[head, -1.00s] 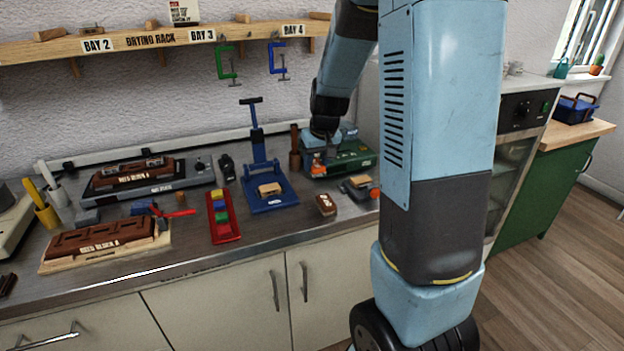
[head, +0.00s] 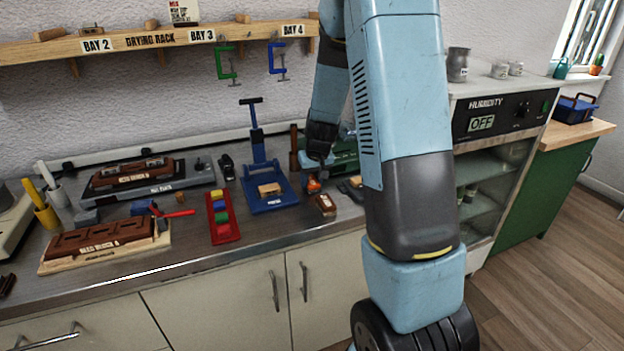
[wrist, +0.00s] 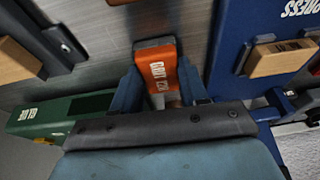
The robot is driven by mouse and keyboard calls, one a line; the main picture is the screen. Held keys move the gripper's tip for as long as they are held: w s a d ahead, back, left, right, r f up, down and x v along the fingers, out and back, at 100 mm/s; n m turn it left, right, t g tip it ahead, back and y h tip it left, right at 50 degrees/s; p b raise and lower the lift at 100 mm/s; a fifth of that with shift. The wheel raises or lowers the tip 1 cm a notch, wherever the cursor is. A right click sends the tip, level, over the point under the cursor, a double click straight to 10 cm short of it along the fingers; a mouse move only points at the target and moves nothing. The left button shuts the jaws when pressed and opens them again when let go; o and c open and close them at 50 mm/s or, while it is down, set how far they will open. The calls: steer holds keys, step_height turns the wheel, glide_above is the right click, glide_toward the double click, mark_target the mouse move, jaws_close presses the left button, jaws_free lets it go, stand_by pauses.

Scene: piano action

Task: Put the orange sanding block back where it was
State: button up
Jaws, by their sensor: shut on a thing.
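The orange sanding block (wrist: 158,68) is between the fingers of my gripper (wrist: 160,84) in the wrist view, its white grit lettering facing the camera. My gripper is shut on it. In the head view the orange block (head: 313,185) shows small below my gripper (head: 317,166), over the counter between the blue press and a grey tray. Whether the block touches the counter I cannot tell. My arm hides part of the area to the right.
The blue press (head: 283,199) stands left of the block, and also shows at right in the wrist view. A green case (wrist: 50,118) is behind. A grey tray (wrist: 48,38) with a wooden block lies beside. A small brown block (head: 325,205) lies in front.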

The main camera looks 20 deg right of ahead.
steer(key=o, duration=1)
steer(key=v, duration=1.1)
steer(key=s+a+r+t, duration=0.1)
steer(key=s+a+r, duration=0.3)
steer(key=s+r, duration=0.85)
steer(key=shift+t, duration=0.6)
steer(key=shift+s+a+r, duration=0.45)
steer(key=shift+s, duration=2.1)
steer(key=shift+s+a+r, duration=0.45)
steer(key=shift+s+a, duration=0.05)
steer(key=shift+s, duration=2.05)
steer(key=shift+s+a+r, duration=0.45)
steer(key=shift+s, duration=2.1)
